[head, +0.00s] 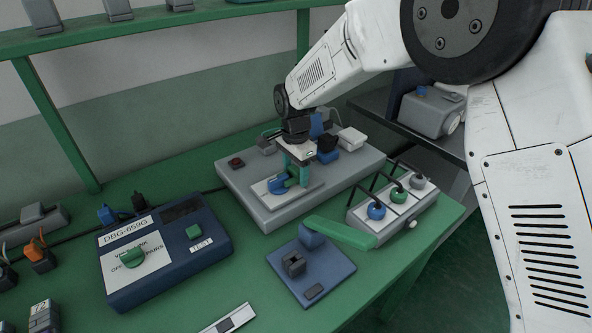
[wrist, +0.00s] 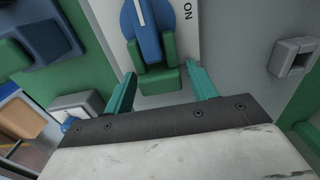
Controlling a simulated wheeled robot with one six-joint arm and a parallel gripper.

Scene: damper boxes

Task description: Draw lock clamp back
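A blue rotary handle (wrist: 146,25) with a white line sits on a light plate marked "ON" in the wrist view. A green clamp piece (wrist: 158,78), which I take to be the lock clamp, straddles the lower end of the handle. My gripper (wrist: 163,88) is open, with one teal finger on each side of the clamp's lower end. Gaps show between the fingers and the clamp, so it is not gripped. In the head view my gripper (head: 296,172) points down over the blue handle (head: 278,185) on the grey unit, hiding most of the clamp.
A dark blue box (head: 165,250) labelled DBG-659G stands to the left on the green bench. A blue plate with a black block (head: 294,263) lies in front. A grey box with several round knobs (head: 398,205) and a green lever (head: 340,232) are to the right.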

